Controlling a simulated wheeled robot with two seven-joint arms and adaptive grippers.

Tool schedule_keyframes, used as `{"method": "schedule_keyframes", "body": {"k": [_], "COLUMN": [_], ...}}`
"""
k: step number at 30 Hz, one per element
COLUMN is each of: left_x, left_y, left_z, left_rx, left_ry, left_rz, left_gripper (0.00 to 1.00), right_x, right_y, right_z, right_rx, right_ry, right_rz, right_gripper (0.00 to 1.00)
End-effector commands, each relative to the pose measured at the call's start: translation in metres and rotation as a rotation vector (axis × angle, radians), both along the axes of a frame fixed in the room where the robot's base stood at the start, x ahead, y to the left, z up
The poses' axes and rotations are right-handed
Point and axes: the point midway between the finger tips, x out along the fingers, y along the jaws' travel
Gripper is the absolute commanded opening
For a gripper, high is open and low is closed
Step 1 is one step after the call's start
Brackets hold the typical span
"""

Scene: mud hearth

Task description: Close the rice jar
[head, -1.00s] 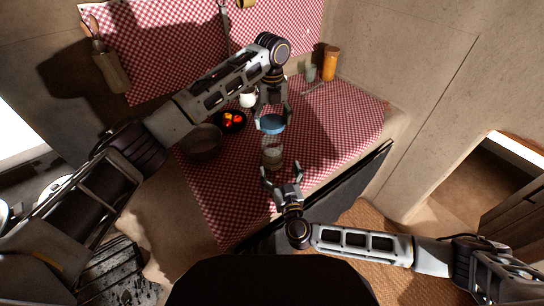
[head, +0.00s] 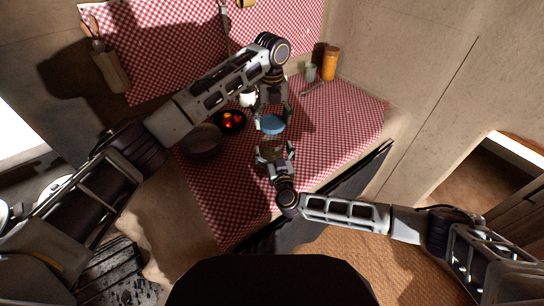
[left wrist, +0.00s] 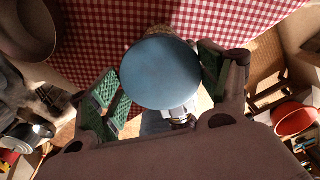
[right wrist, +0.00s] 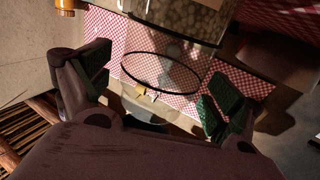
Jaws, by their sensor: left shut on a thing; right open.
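The blue round lid (head: 272,125) is held by my left gripper (head: 271,112), above the worktop and apart from the jar. It fills the middle of the left wrist view (left wrist: 161,72), between the green-padded fingers. The clear glass jar (right wrist: 178,45) with pale grains in it stands on the checked cloth with no lid on it. In the head view it is mostly hidden by my right gripper (head: 275,160). My right gripper is open, with its fingers either side of the jar in the right wrist view (right wrist: 155,92); contact is not visible.
A black bowl with red and yellow things (head: 229,121) and a grey pan (head: 204,141) are left of the lid. A white vessel (head: 247,99) is partly behind my left arm. An orange jar (head: 330,64) and a grey cup (head: 311,73) stand at the back. The cloth's right side is clear.

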Motion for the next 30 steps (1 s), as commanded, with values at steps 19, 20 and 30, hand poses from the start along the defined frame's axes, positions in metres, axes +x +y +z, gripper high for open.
{"method": "schedule_keyframes", "body": {"k": [19, 20, 30], "left_x": [0.0000, 0.0000, 0.0000], "left_y": [-0.0001, -0.0001, 0.0000], "left_z": [0.0001, 0.0001, -0.0004], "left_rx": [0.000, 0.000, 0.000], "left_ry": [0.000, 0.000, 0.000], "left_rz": [0.000, 0.000, 0.000], "left_gripper": [0.65, 0.65, 0.65], "right_x": [0.0036, 0.0036, 0.0035], "right_y": [0.0008, 0.0008, 0.0007], "right_z": [0.0002, 0.0002, 0.0001], "right_rx": [0.000, 0.000, 0.000], "right_ry": [0.000, 0.000, 0.000], "right_rz": [0.000, 0.000, 0.000], "right_gripper": [0.62, 0.58, 0.24]}}
